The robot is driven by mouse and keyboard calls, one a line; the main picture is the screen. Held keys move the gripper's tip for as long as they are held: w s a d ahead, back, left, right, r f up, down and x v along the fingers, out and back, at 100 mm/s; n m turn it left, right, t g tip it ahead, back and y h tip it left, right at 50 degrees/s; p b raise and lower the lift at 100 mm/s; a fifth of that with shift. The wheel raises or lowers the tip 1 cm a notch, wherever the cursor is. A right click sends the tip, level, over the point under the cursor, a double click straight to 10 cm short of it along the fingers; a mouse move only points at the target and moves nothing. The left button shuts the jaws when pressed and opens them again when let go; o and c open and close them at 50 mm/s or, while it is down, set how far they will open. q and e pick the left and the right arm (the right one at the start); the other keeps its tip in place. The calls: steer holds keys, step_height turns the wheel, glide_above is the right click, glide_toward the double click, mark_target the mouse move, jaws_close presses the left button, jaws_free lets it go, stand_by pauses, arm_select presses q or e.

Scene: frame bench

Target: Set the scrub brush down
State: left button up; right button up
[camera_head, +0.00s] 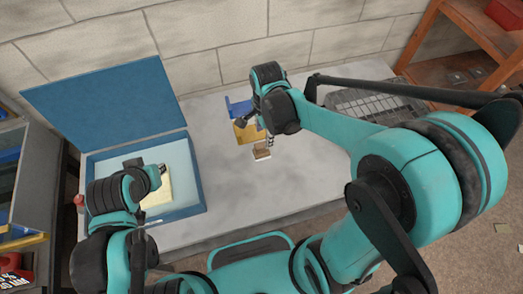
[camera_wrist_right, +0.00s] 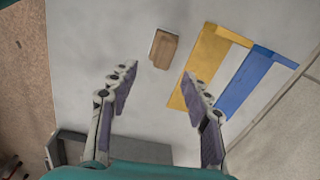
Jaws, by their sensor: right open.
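The scrub brush appears to be the small brown wooden block (camera_head: 262,151) lying on the grey bench. In the right wrist view the block (camera_wrist_right: 163,49) lies just beyond my right gripper's fingertips, roughly in line with the gap between them. My right gripper (camera_wrist_right: 158,73) is open with nothing between its fingers. In the head view the right gripper (camera_head: 256,131) is over the bench beside the block, partly hidden by its own wrist. My left gripper (camera_head: 161,169) is over the open blue box; its fingers are too small to read.
A yellow piece (camera_wrist_right: 207,62) and a blue piece (camera_wrist_right: 247,83) lie beside the block. The blue box (camera_head: 185,213), lid up, holds a pale yellow item (camera_head: 157,190). A grey grid-like tray (camera_head: 375,102) is at the back right. The bench front (camera_head: 240,205) is clear.

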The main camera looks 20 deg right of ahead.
mark_target(261, 145)
steer(key=shift+w+a+f+m, duration=0.15)
steer(key=shift+w+f+m, duration=0.1)
steer(key=shift+f+m, duration=0.45)
step_height(261, 145, down, 2)
steer(key=shift+f+b, duration=0.1)
steer(key=shift+b, duration=0.4)
steer(key=f+b, duration=0.1)
steer(key=f, duration=0.2)
steer(key=f+b, duration=0.1)
steer(key=f, duration=0.1)
steer(key=shift+w+a+f+b, duration=0.15)
steer(key=shift+w+f+b, duration=0.1)
steer(key=shift+w+b, duration=0.1)
steer(key=shift+s+r, duration=0.1)
jaws_close()
